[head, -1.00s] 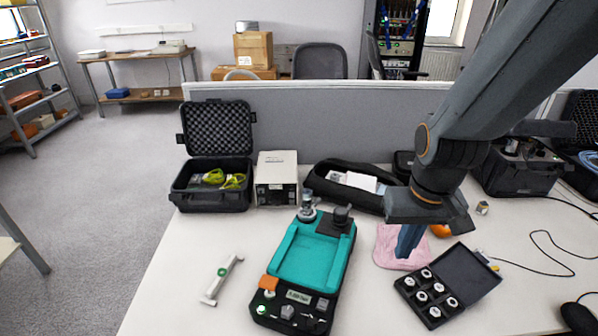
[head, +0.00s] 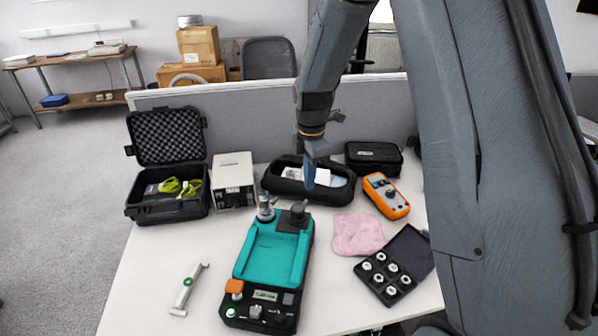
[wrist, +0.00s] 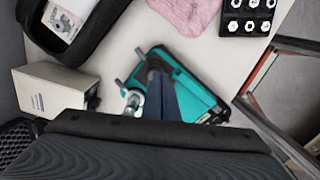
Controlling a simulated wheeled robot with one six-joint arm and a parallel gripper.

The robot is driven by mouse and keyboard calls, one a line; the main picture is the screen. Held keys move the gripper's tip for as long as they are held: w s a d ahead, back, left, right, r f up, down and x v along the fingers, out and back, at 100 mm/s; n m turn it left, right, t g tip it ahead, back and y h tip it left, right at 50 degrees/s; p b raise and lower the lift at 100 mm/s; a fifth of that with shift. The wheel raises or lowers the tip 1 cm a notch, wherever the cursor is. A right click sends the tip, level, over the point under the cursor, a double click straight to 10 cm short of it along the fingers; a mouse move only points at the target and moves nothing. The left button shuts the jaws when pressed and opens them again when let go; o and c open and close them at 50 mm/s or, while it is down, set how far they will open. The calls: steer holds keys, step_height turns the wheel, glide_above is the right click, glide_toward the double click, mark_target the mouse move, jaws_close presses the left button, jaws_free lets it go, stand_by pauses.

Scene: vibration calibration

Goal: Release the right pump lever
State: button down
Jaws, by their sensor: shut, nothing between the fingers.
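The teal-and-black device (head: 272,258) lies on the white table in the middle of the head view. At its far end stand a silver fitting (head: 265,206) on the left and a black knob (head: 298,211) on the right. I cannot tell for certain which part is the right pump lever. In the wrist view the device (wrist: 200,102) is partly hidden behind my fingers, and a small grey bar (wrist: 140,53) sticks out at its end. My gripper (head: 309,183) is shut and empty, pointing down above the table near the black knob; its blue fingers show in the wrist view (wrist: 160,75).
A pink cloth (head: 357,236), an orange meter (head: 386,196) and a black box of weights (head: 415,255) lie right of the device. A white box (head: 233,171), an open black case (head: 165,209) and a black pouch (head: 337,196) stand behind. A white handle (head: 188,290) lies left.

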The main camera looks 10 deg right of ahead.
mark_target(307, 201)
steer(key=w+a+f+n+p, duration=0.2)
steer(key=w+f+n, duration=0.2)
steer(key=w+n, duration=0.4)
steer(key=d+f+m+b, duration=0.1)
steer(key=f, duration=0.1)
steer(key=s+d+f+m+b, duration=0.1)
steer(key=f, duration=0.2)
steer(key=s+d+f+m, duration=0.1)
steer(key=f, duration=0.1)
steer(key=shift+f+m+b, duration=0.3)
steer(key=shift+b, duration=0.1)
steer(key=s+d+m+p, duration=0.3)
steer(key=s+m, duration=0.3)
steer(key=m, duration=0.5)
step_height(307, 201, up, 7)
steer(key=p, duration=0.3)
steer(key=shift+w+a+p, duration=0.15)
steer(key=shift+a+p, duration=0.05)
steer(key=shift+p, duration=0.15)
stand_by(0.6)
